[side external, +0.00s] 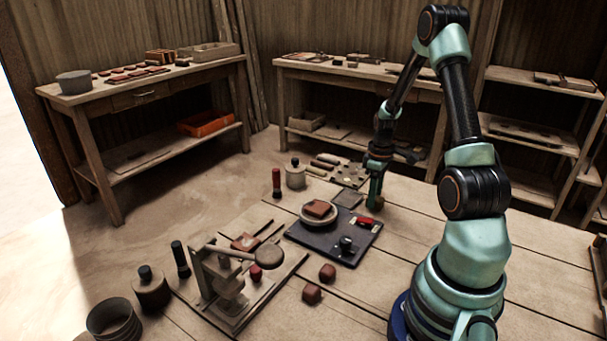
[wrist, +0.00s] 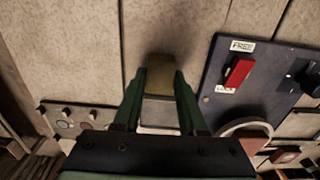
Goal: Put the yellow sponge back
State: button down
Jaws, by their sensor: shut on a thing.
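My gripper (wrist: 160,78) is shut on the yellow sponge (wrist: 159,72), which looks dull yellow-brown between the green fingertips in the wrist view. In the side external view, my gripper (side external: 375,194) points down at the far part of the table, with a small brownish bit of the sponge (side external: 374,203) showing under it. The sponge is at or just above the planks; I cannot tell whether it touches them. A flat grey plate (side external: 347,198) lies just left of my gripper. Part of a pale surface (wrist: 160,113) shows between the fingers in the wrist view.
A dark panel (side external: 315,243) with a red switch (wrist: 240,71), a dark knob (side external: 346,244) and a bowl holding a reddish block (side external: 318,208) lies close by. A lever press (side external: 235,280), two brown cubes and several jars stand nearer. Bare planks lie right of my gripper.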

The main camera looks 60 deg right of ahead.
jog(key=shift+f, duration=0.15)
jog(key=shift+c, duration=2.3)
grip_release()
notch_tip(320, 180, up, 12)
jog(key=w+a+r+t+h, duration=0.1)
jog(key=w+a+r, duration=0.25)
jog(key=a, duration=0.35)
jog(key=w+a+r+t, duration=0.1)
jog(key=w+a+r, duration=0.1)
jog(key=a+r, duration=0.3)
jog(key=s+a+r+t, duration=0.1)
jog(key=a, duration=0.8)
jog(key=s+a+r+t+y, duration=0.1)
jog(key=a+r+t, duration=0.1)
jog(key=a, duration=0.7)
jog(key=shift+s+a+r+t, duration=0.2)
jog(key=shift+s+a+t, duration=0.05)
jog(key=shift+a+t, duration=0.05)
